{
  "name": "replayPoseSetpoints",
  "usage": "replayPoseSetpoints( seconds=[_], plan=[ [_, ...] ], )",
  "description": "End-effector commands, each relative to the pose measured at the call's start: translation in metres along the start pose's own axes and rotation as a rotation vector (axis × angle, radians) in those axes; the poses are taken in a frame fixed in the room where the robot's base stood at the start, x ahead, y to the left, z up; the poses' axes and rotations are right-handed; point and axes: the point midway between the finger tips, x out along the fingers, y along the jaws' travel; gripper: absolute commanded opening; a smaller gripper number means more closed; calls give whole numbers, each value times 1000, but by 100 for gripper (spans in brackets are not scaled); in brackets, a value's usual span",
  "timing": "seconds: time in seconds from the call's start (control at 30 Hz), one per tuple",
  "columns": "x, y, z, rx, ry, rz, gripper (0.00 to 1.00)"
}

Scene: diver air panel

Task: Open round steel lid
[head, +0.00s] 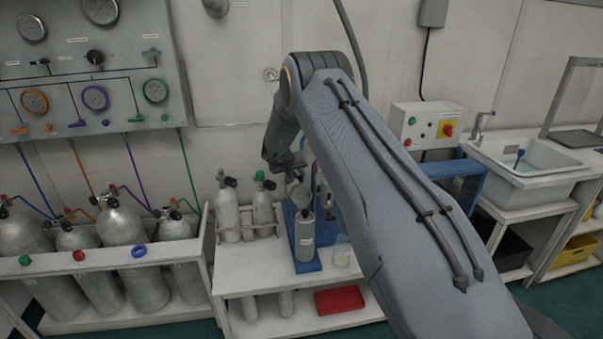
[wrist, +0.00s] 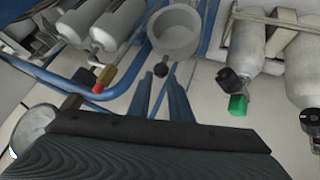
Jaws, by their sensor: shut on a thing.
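The round steel lid (head: 299,192) shows in the head view as a small grey disc above the upright steel canister (head: 304,238); it looks raised and tilted. In the wrist view a round steel piece with a raised rim, which I take to be the lid (wrist: 175,32), is at the top centre. A black knob (wrist: 160,70) on a short stem sits at its near edge. My gripper (wrist: 161,88) is shut on this knob, its two fingers on either side. In the head view my gripper (head: 289,168) is small and partly dark against the lid.
The canister stands on a blue base on a white bench (head: 250,278). A glass beaker (head: 342,250) is close on its right. Small cylinders (head: 228,213) with valves stand on its left. A blue frame (wrist: 115,88) with a red-and-brass fitting (wrist: 105,76) runs beside my fingers.

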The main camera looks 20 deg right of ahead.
Motion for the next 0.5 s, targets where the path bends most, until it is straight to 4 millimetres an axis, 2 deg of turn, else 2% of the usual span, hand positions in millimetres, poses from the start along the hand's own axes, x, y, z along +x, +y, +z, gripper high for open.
replayPoseSetpoints(
  seconds=[0.03,0.17,0.4,0.5],
  plan=[
    [-2,-1,-6,-1,-1,-1,0],
    [0,-5,-7,-14,-20,-5,0],
    [1,-7,-3,-19,-24,-6,37],
    [1,-7,-3,-18,-25,-5,37]
  ],
)
